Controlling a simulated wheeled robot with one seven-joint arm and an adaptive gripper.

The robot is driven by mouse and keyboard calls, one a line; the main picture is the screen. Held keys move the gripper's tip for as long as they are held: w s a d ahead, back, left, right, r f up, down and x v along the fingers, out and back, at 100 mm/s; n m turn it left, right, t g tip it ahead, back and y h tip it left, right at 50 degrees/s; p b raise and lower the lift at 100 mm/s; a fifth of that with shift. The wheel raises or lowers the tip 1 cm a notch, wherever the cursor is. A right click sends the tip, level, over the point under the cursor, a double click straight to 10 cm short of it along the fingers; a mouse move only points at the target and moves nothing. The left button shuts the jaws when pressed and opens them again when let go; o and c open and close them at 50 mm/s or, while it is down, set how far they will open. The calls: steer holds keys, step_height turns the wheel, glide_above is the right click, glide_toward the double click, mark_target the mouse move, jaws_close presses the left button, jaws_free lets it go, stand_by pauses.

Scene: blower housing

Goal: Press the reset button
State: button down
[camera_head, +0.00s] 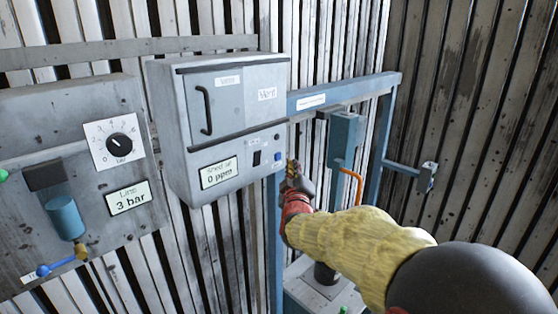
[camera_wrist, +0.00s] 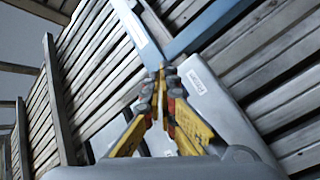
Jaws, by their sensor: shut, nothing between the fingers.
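A grey wall box (camera_head: 180,140) marked "Vent" carries a small round blue button (camera_head: 277,157) at the lower right of its front. The label above the button is too small to read, so I cannot tell if it is the reset button. My gripper (camera_head: 291,164) is shut and empty, just right of the blue button in the head view. I cannot tell if it touches the box. In the wrist view the yellow fingers meet at their tips (camera_wrist: 162,70), with a grey surface bearing a white label (camera_wrist: 196,82) beside them. No button shows clearly there.
A black rocker switch (camera_head: 256,158) and a "0 ppm" display (camera_head: 218,173) sit left of the button. A handle (camera_head: 206,110) stands out from the box door. A blue frame (camera_head: 340,92) and a blue device with an orange lever (camera_head: 347,130) stand right of the box.

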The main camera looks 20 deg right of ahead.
steer(key=s, duration=0.1)
steer(key=s+d+b, duration=0.1)
steer(key=shift+s, duration=0.3)
stand_by(0.7)
